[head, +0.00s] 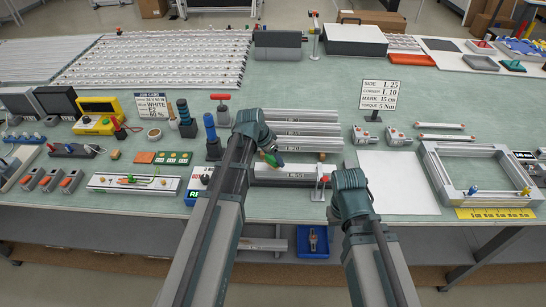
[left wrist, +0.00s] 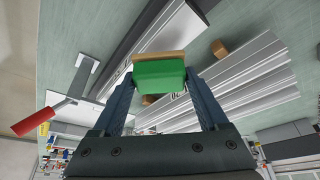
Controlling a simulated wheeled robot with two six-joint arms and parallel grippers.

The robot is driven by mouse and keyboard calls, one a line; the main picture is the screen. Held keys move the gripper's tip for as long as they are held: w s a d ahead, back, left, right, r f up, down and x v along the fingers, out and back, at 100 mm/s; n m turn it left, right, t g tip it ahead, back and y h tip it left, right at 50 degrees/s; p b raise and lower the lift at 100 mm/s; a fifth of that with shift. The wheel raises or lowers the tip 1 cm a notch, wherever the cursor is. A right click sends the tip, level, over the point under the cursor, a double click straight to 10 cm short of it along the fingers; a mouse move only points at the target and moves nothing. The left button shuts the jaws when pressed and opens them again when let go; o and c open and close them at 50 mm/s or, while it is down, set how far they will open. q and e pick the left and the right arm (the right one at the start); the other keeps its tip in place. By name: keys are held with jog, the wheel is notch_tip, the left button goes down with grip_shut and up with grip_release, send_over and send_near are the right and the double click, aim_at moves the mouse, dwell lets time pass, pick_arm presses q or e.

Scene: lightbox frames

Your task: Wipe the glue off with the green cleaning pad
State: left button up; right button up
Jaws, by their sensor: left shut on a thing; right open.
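The green cleaning pad (left wrist: 160,76), with a tan layer on its far side, sits between the fingers of my left gripper (head: 268,152) in the left wrist view. That gripper is shut on it, above the aluminium profiles. In the head view the pad is a small green patch (head: 271,159) beside the gripper, over the front labelled profile (head: 290,174). My right gripper (head: 350,182) is open and empty near the table's front edge, left of a white sheet; its fingertips are mostly hidden. I cannot make out any glue in these views.
Several profiles (head: 308,128) lie behind the front one. A red-handled clamp (head: 322,187) stands at its right end. The white sheet (head: 397,182) is bare. A rectangular frame (head: 432,172) lies at right. A blue-handled tool (head: 210,128) stands left of my left arm.

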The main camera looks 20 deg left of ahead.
pick_arm(q)
jog(key=shift+r+p, duration=1.7)
jog(key=shift+r, duration=0.35)
notch_tip(320, 180, up, 3)
jog(key=p, duration=0.3)
jog(key=shift+r, duration=0.1)
